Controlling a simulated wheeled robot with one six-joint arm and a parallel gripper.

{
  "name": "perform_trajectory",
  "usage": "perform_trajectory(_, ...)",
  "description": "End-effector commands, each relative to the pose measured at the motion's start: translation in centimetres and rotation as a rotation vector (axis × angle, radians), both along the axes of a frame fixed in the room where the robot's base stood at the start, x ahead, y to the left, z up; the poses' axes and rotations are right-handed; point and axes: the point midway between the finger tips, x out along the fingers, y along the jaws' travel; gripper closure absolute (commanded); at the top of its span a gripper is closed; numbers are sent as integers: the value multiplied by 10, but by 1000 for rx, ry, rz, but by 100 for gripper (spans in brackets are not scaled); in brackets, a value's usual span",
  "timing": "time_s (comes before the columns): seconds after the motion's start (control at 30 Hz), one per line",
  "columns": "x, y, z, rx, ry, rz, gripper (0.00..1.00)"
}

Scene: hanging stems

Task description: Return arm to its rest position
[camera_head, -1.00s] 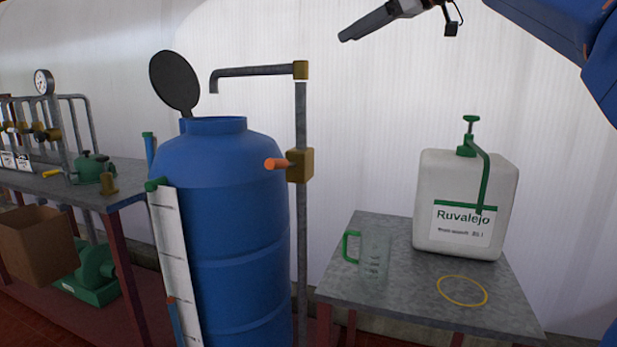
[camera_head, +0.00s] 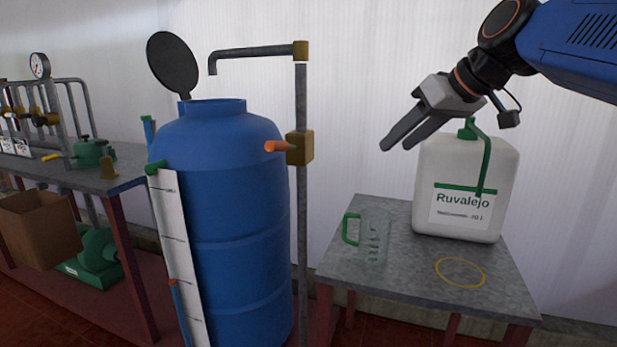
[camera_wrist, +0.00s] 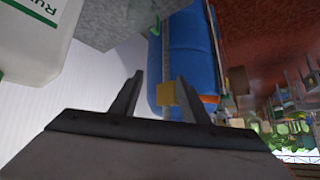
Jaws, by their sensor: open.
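My gripper (camera_head: 398,142) is open and empty in the head view. It is in the air above the back of the small table, in front of the wall and just left of the white canister's top. My blue arm reaches in from the upper right. In the wrist view, the two fingers (camera_wrist: 158,98) stand apart with nothing between them touching. The blue barrel (camera_wrist: 190,45) and a brass block on the standpipe (camera_wrist: 166,94) show beyond the fingers.
The small grey table (camera_head: 400,280) holds a clear jug with a green handle (camera_head: 374,238), a white canister labelled Ruvalejo (camera_head: 465,190) and a yellow ring (camera_head: 460,272). The blue barrel (camera_head: 225,200) has its lid raised, beside a standpipe (camera_head: 301,200). A workbench (camera_head: 95,178) is at left.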

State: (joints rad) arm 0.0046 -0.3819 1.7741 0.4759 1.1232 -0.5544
Motion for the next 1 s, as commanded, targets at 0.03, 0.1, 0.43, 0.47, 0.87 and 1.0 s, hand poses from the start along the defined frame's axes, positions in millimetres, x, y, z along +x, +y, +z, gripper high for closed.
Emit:
perform_trajectory(0.03, -18, -7, -26, -11, 34, -39, 58)
perform_trajectory(0.1, -40, -18, -62, -28, 79, -96, 58)
perform_trajectory(0.43, -148, -68, -226, -120, 247, -343, 58)
perform_trajectory(0.47, -158, -72, -240, -129, 259, -363, 58)
perform_trajectory(0.87, -223, -101, -338, -192, 324, -495, 58)
perform_trajectory(1.0, -224, -102, -339, -193, 324, -497, 58)
